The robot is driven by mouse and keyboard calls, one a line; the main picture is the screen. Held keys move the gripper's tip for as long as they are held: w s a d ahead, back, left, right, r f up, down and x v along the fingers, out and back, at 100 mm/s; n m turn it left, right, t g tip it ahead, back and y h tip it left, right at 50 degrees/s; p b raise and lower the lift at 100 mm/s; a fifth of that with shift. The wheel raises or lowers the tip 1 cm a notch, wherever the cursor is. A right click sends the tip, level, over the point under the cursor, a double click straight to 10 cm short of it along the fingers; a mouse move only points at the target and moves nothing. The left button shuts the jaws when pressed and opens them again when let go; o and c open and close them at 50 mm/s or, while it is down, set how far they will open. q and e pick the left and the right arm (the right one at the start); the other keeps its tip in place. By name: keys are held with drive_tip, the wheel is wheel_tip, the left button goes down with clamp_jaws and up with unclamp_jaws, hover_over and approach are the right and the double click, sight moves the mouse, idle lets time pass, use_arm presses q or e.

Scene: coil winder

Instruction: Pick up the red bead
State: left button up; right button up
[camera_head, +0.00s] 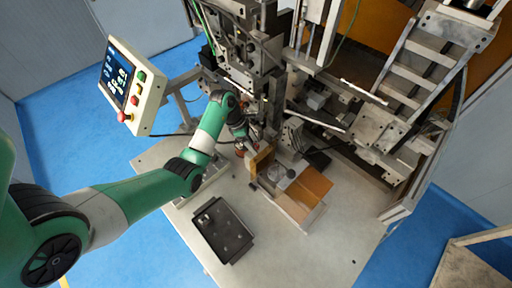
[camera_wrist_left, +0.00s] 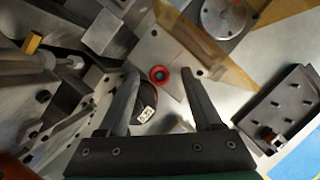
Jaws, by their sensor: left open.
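The red bead (camera_wrist_left: 158,74) shows in the left wrist view as a small red ring with a dark centre. It lies on a pale metal surface, between and beyond my left fingertips as seen from the wrist. My left gripper (camera_wrist_left: 160,82) is open, with one finger on each side of the bead in the picture and nothing held. In the head view my left gripper (camera_head: 247,138) points down beside the winder, and the bead is mostly hidden there. The height gap between fingertips and bead is hard to tell. My right gripper is not in view.
An amber panel (camera_wrist_left: 205,45) stands close beside the bead. A dark tray (camera_head: 222,230) lies at the front of the table, with a small red-and-metal part (camera_wrist_left: 270,138) at its edge. Winder machinery (camera_head: 250,50) crowds behind the gripper. The table's front right is clear.

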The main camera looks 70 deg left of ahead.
use_arm(q)
clamp_jaws()
idle(0.3)
drive_tip(key=shift+r, duration=0.1)
drive_tip(key=shift+r, duration=0.25)
drive_tip(key=r, duration=0.2)
drive_tip(key=r+p, duration=0.1)
drive_tip(key=r, duration=0.1)
drive_tip(key=shift+s+d+r, duration=0.1)
drive_tip(key=shift+s+d, duration=0.2)
drive_tip(key=shift+s, duration=0.1)
drive_tip(key=s+d+r+p, duration=0.7)
drive_tip(key=s+p, duration=0.3)
drive_tip(key=p, duration=0.3)
drive_tip(key=shift+s+d+r, duration=0.15)
drive_tip(key=shift+d+r, duration=0.25)
drive_tip(key=shift+r, duration=0.1)
